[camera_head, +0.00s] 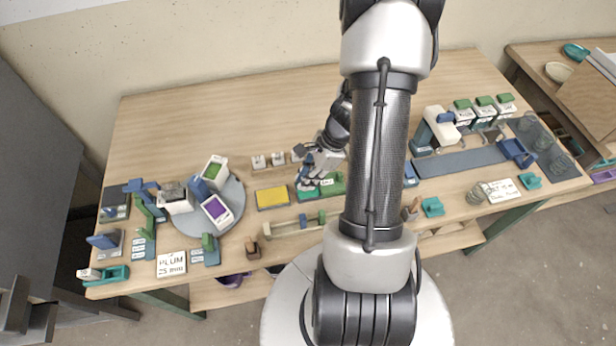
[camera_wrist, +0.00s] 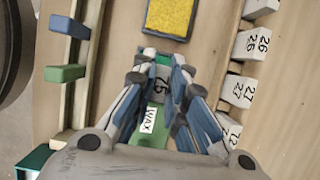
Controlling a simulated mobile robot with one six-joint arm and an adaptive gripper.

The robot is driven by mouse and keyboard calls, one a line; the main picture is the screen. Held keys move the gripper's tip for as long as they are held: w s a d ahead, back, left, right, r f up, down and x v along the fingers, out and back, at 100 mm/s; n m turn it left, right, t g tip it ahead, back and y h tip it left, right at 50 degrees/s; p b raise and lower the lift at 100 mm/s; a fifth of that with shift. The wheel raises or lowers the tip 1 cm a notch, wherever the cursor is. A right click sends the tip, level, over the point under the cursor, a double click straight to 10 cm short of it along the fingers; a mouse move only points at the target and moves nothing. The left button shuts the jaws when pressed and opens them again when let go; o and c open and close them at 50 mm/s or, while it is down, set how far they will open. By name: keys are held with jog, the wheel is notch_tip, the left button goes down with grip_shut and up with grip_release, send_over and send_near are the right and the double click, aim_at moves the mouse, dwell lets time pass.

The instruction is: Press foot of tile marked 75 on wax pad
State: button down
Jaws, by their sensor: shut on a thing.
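My gripper (camera_wrist: 160,70) is shut on the tile marked 75 (camera_wrist: 163,88), which sits between its fingertips in the wrist view. A green pad with a white WAX label (camera_wrist: 152,138) lies below the tile and between the fingers. In the head view my gripper (camera_head: 312,180) is over this green pad (camera_head: 333,184), and the tile is too small to make out clearly. I cannot tell whether the tile's foot touches the pad.
A yellow pad in a dark tray (camera_wrist: 170,16) lies just beyond the fingers. White numbered blocks (camera_wrist: 240,90) stand close on the right. A wooden rail with blue and green pieces (camera_wrist: 68,74) runs on the left. A round grey turntable (camera_head: 233,195) holds glaze containers.

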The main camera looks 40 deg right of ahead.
jog(key=shift+r+p, duration=2.65)
jog(key=shift+r, duration=0.3)
